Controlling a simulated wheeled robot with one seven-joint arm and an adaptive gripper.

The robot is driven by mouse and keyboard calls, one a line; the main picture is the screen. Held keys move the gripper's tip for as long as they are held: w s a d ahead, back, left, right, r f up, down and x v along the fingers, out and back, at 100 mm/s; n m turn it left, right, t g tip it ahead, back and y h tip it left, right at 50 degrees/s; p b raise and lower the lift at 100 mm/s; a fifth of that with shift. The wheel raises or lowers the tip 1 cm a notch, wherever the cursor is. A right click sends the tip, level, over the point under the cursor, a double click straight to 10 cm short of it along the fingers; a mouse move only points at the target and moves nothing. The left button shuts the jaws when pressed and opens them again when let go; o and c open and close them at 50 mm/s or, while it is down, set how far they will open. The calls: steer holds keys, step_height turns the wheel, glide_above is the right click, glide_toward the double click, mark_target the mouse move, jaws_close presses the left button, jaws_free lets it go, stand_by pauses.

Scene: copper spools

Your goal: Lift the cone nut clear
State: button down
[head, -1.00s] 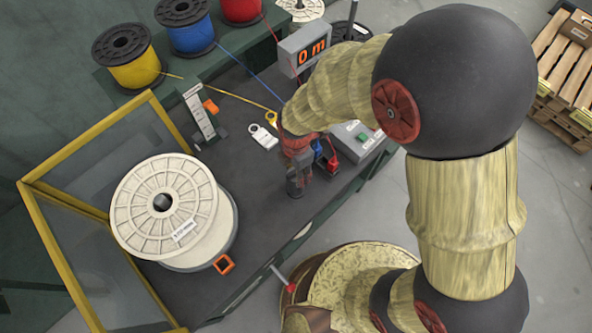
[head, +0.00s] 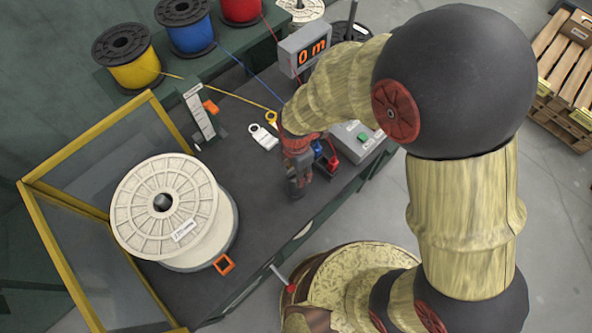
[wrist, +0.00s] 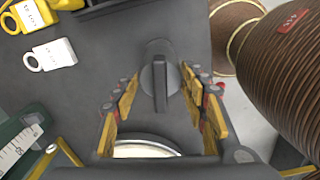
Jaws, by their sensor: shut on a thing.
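The cone nut (wrist: 158,88) is a grey round piece with a raised bar across it. In the wrist view it shows between the two yellow-padded fingers of my gripper (wrist: 155,103), which is shut on it. In the head view my gripper (head: 298,186) is over the dark bench, right of the large white spool. There the arm and fingers hide most of the nut, and its height above the bench is hard to tell.
The white spool (head: 160,195) stands beside a yellow-framed guard (head: 62,155). A meter reading 0 m (head: 306,50) and yellow (head: 133,68) and blue (head: 190,38) spools are behind. A red-knobbed lever (head: 290,288) is at the front edge.

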steer(key=shift+r+p, duration=2.65)
steer(key=shift+r, duration=0.7)
